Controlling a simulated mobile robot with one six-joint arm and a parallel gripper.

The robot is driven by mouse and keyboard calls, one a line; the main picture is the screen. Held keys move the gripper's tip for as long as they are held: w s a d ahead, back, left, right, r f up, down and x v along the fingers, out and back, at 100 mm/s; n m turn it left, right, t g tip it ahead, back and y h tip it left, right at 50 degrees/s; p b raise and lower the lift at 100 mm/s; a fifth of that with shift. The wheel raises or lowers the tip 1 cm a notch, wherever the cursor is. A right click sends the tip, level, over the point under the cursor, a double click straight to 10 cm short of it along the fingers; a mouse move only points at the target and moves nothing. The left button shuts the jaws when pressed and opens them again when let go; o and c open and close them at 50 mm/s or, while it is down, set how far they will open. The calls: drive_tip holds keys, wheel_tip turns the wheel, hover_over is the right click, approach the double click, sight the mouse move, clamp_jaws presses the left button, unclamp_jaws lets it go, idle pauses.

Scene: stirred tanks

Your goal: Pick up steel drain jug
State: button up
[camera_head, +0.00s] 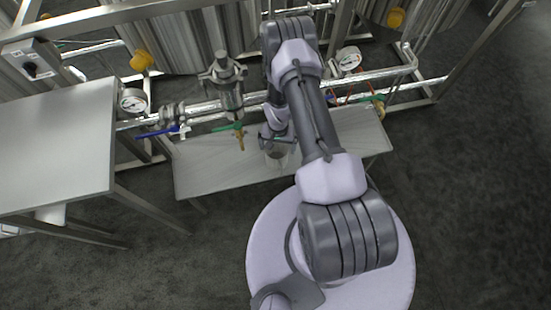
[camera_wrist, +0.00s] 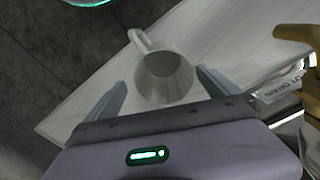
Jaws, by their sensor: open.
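The steel drain jug (camera_wrist: 163,76) stands on a low steel bench (camera_wrist: 235,38) in the wrist view, its open mouth facing the camera and its handle at the upper left. My gripper (camera_wrist: 162,80) is open, with one finger on each side of the jug in the picture; I cannot tell whether either finger touches it. In the head view the jug (camera_head: 277,158) shows in part on the bench (camera_head: 215,172), below the end of my arm, which hides some of it.
A brass tap (camera_wrist: 297,38) with a drain label is close at the right of the wrist view. Pipes with a blue-handled valve (camera_head: 165,131) and gauges (camera_head: 132,101) run behind the bench. A taller steel table (camera_head: 55,145) stands at the left. The floor at right is clear.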

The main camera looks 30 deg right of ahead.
wheel_tip(320, 180, down, 4)
drive_tip(key=b, duration=0.4)
hover_over(276, 157)
drive_tip(key=s+a, duration=0.1)
drive_tip(key=s, duration=0.2)
drive_tip(key=f, duration=0.5)
drive_tip(key=shift+w+a+f, duration=0.15)
drive_tip(key=shift+w+f, duration=0.05)
drive_tip(key=shift+w, duration=0.05)
drive_tip(key=shift+r, duration=0.2)
drive_tip(key=shift+c, duration=0.2)
drive_tip(key=c, duration=1.4)
